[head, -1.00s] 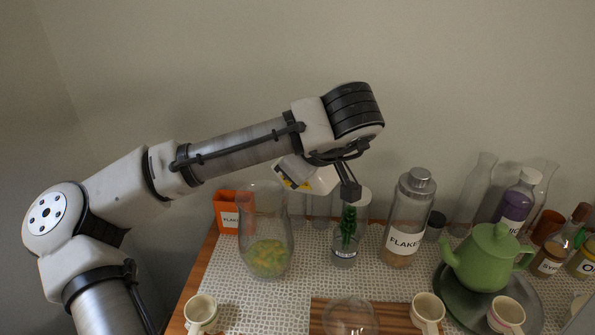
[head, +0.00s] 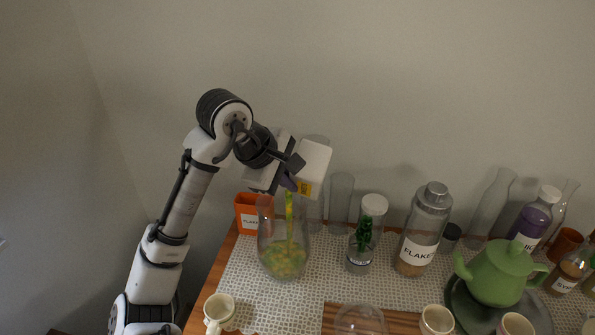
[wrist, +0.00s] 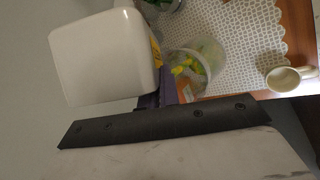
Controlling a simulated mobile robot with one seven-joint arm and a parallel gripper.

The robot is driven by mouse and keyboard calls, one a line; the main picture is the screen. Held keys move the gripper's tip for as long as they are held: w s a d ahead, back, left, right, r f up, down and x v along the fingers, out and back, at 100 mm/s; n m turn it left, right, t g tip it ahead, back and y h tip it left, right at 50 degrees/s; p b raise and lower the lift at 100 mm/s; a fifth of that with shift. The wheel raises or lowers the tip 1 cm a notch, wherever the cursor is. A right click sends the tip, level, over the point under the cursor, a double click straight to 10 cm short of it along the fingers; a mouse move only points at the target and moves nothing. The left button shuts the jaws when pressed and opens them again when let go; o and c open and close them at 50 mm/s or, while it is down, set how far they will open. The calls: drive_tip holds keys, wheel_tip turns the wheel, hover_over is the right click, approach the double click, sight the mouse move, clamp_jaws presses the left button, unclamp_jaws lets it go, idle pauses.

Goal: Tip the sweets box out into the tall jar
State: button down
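My gripper (head: 289,168) is shut on the white sweets box (head: 314,167) and holds it tipped above the tall clear jar (head: 268,222). A stream of yellow-green sweets (head: 289,212) falls from the box into the jar's mouth. Yellow-green sweets (head: 284,262) lie in the bottom of the jar. In the wrist view, the box (wrist: 103,58) fills the upper left beside a dark finger, and the jar (wrist: 207,51) with yellow sweets is beyond it. The inside of the box is hidden.
A jar with a green plant-like thing (head: 364,235) and a FLAKES bottle (head: 424,235) stand to the right. A cream cup (head: 219,310) is in front. Patterned cloth between them is clear.

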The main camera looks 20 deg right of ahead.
drive_tip(key=w+a+f+n+g+h, duration=0.2)
drive_tip(key=w+a+n+g+h, duration=0.1)
drive_tip(key=h, duration=0.5)
drive_tip(key=shift+w+a+g, duration=0.5)
drive_tip(key=shift+a+g, duration=0.25)
drive_tip(key=shift+g, duration=0.25)
drive_tip(key=shift+r, duration=0.1)
idle(0.9)
